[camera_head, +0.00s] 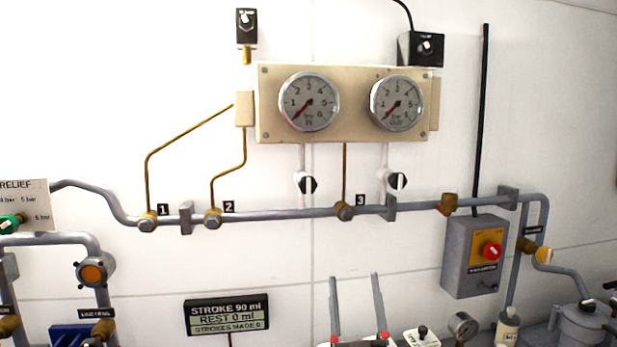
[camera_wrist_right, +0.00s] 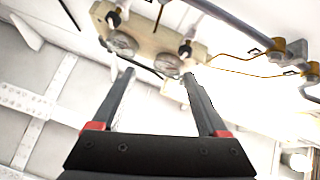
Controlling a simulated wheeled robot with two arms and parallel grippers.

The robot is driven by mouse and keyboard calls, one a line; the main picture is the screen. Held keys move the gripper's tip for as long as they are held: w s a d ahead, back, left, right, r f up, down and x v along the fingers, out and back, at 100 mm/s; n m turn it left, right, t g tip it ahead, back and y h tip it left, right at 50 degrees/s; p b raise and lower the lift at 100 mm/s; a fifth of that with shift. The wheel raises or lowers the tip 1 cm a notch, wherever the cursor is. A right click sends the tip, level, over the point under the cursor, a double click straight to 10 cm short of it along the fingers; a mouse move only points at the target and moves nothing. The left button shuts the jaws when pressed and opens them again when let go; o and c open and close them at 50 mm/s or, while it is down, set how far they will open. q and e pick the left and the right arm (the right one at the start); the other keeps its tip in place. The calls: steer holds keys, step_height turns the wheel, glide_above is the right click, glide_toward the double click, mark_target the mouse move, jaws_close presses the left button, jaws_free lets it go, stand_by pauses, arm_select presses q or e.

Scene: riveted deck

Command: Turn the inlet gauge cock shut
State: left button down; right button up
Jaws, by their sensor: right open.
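The inlet gauge cock (camera_head: 308,184) is a small black knob with a white mark, on the white line below the left gauge (camera_head: 309,102), marked IN. The mark looks roughly upright; its exact angle is too small to tell. The cock also shows in the right wrist view (camera_wrist_right: 185,49), where the panel appears upside down. My right gripper (camera_head: 355,277) is open and empty, its fingers pointing up, below the pipe and the cock, apart from both. It frames the panel in the wrist view (camera_wrist_right: 158,73). My left gripper is not in view.
A similar cock (camera_head: 397,181) hangs below the OUT gauge (camera_head: 397,103). A grey pipe (camera_head: 280,215) with brass fittings runs beneath both cocks. A display (camera_head: 227,314) is at lower left, a grey switch box (camera_head: 475,257) at right. The wall between gripper and pipe is clear.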

step_height(320, 180, up, 14)
steer(key=w+m+g+h+p, duration=0.1)
steer(key=m+g+h+p, duration=0.2)
steer(key=m+g, duration=0.1)
steer(key=s+a+r+g+y+p, duration=0.2)
steer(key=s+a+g+y, duration=0.2)
steer(key=s+g, duration=0.2)
steer(key=p, duration=1.3)
glide_toward(309, 187)
steer(key=x, duration=1)
steer(key=shift+w, duration=0.1)
jaws_close()
